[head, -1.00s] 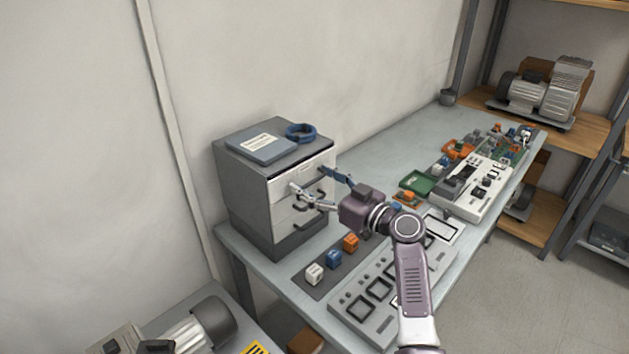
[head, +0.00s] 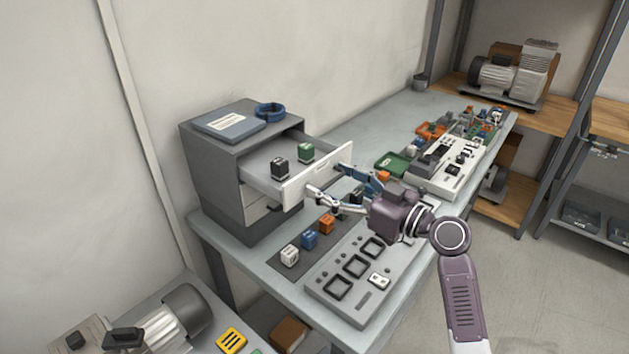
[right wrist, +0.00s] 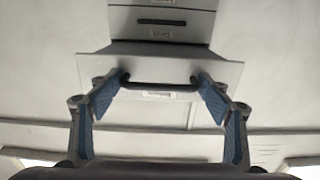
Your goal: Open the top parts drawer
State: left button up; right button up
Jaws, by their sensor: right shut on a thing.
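The grey drawer cabinet (head: 212,168) stands on the workbench against the wall. Its top parts drawer (head: 318,176) is pulled well out, with a black block (head: 279,168) and a green block (head: 305,152) inside. My right gripper (head: 331,194) is at the drawer's white front. In the right wrist view, the dark bar handle (right wrist: 160,87) spans between the blue-padded fingers (right wrist: 160,98), which are shut on it. In the head view the handle is mostly hidden by the fingers. The lower drawers (right wrist: 160,33) are closed. My left gripper is not in view.
White, blue and orange blocks (head: 309,239) sit on a dark mat before the cabinet. A grey panel with square frames (head: 356,268) lies below my right gripper. A green tray (head: 392,164) is to the right. A folder (head: 229,123) and blue ring (head: 270,112) lie on the cabinet.

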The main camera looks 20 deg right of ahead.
jog(key=shift+s+d+r, duration=0.15)
jog(key=shift+s+d, duration=0.25)
jog(key=o, duration=1.4)
jog(key=shift+w, duration=0.1)
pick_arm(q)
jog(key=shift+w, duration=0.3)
pick_arm(e)
jog(key=v, duration=1.2)
